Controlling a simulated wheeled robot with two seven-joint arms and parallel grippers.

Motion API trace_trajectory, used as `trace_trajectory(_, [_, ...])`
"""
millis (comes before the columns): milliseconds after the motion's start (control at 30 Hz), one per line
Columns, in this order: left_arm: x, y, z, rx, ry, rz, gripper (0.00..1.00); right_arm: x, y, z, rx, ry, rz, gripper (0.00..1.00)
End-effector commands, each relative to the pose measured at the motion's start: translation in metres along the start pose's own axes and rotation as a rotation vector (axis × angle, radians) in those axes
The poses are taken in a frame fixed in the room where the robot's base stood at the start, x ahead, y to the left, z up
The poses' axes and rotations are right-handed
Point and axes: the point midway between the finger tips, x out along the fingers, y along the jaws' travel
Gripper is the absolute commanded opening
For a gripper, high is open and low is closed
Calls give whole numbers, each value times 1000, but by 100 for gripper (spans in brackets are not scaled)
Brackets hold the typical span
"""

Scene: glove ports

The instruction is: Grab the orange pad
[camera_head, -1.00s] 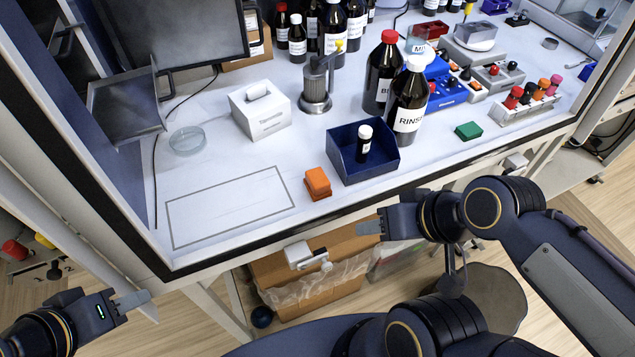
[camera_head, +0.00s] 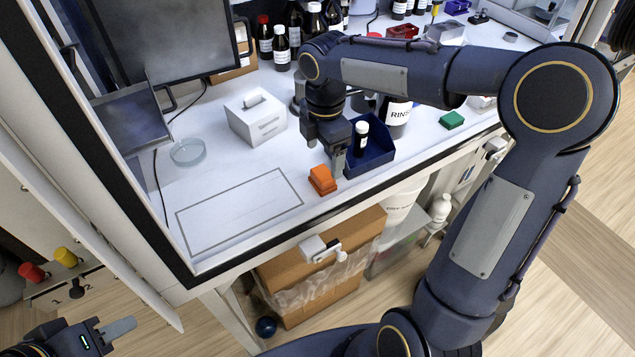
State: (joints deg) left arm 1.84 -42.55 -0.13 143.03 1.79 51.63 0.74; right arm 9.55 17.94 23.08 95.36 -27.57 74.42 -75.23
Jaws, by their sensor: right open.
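The orange pad (camera_head: 322,180) is a small block lying on the white bench near its front edge, beside the blue bin. My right gripper (camera_head: 339,165) points down over the bench, just behind and to the right of the pad, between the pad and the bin. It is open, with nothing seen between its fingers. Whether a finger touches the pad I cannot tell. My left gripper (camera_head: 122,328) is low at the bottom left, outside the bench and far from the pad; I cannot tell its opening.
The blue bin (camera_head: 378,163) holds a small dark bottle (camera_head: 361,138) close beside my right gripper. A white box (camera_head: 256,118) and a glass dish (camera_head: 188,152) stand behind. A green pad (camera_head: 452,120) lies to the right. The outlined rectangle (camera_head: 240,212) to the left is clear.

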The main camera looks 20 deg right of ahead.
Motion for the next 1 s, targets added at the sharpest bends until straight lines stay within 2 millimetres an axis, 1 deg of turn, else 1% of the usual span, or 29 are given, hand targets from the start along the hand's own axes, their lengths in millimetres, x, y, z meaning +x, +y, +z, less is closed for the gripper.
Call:
trace_trajectory(100, [0, 0, 0, 0, 0, 0, 36, 8, 3, 0, -27, -1, -7, 80])
trace_trajectory(367, [-4, 2, -2, 0, 0, 0, 36, 37, 4, 1, -24, 0, -10, 80])
trace_trajectory(500, [-9, 4, -4, 0, 0, 0, 36, 59, 6, 2, -24, 1, -11, 80])
trace_trajectory(600, [-9, 4, -4, 0, 0, 0, 36, 72, 6, 2, -23, 0, -8, 80])
trace_trajectory(700, [-9, 4, -4, 0, 0, 0, 36, 79, 6, 2, -23, -1, -6, 80])
trace_trajectory(933, [-9, 4, -4, 0, 0, 0, 36, 80, 6, 2, -23, -1, -4, 80])
trace_trajectory(1000, [-9, 4, -4, 0, 0, 0, 36, 80, 6, 2, -23, -1, -4, 71])
